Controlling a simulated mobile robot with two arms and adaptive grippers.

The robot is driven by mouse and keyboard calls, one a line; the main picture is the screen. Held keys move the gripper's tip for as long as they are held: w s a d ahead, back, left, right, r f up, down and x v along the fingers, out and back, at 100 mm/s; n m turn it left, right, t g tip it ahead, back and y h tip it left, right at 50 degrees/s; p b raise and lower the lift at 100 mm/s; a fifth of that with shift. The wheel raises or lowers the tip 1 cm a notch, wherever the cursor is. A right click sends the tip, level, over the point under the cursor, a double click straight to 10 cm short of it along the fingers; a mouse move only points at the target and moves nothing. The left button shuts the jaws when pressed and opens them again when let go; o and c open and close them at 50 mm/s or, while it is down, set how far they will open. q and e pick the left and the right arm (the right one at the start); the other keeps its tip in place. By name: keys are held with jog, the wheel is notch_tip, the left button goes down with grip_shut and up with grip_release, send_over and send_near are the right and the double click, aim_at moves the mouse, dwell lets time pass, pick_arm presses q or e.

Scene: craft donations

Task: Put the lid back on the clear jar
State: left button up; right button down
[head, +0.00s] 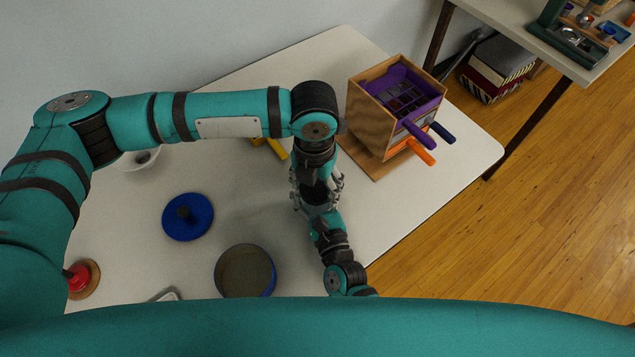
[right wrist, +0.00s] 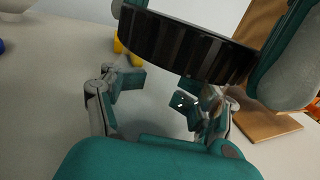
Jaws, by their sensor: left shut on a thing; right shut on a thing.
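In the right wrist view a dark lid with a ribbed edge (right wrist: 185,45) is close to the camera, slightly tilted. My left gripper (head: 316,187) is shut on it, with a finger at each side. My right gripper (right wrist: 160,93) is below the lid, its finger pads a short gap apart, shut on what seems to be the clear jar. I cannot make out the jar's outline against the pale table. The lid is apart from the pads below it. In the head view both grippers meet closely, and my arms hide the jar and lid.
A wooden box with purple insides (head: 362,118) stands right on a board. A yellow object (head: 277,149) lies behind my left arm. A blue lid (head: 199,219), an open blue pot (head: 270,284), a pale bowl (head: 129,164) and a red-topped item (head: 78,275) stand left. The table between is clear.

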pick_arm(q)
jog(key=m, duration=0.6)
jog(key=shift+w+a, duration=0.15)
jog(key=shift+m, duration=0.9)
jog(key=m, duration=0.2)
jog(key=shift+d+r+m, duration=0.1)
jog(key=shift+d+m, duration=0.15)
jog(key=shift+m, duration=0.15)
jog(key=shift+a+m, duration=0.1)
jog(key=shift+m, duration=0.5)
jog(key=shift+a, duration=0.25)
jog(key=o, duration=0.7)
jog(key=shift+o, duration=0.2)
jog(key=shift+w, duration=0.1)
jog(key=shift+c, duration=0.2)
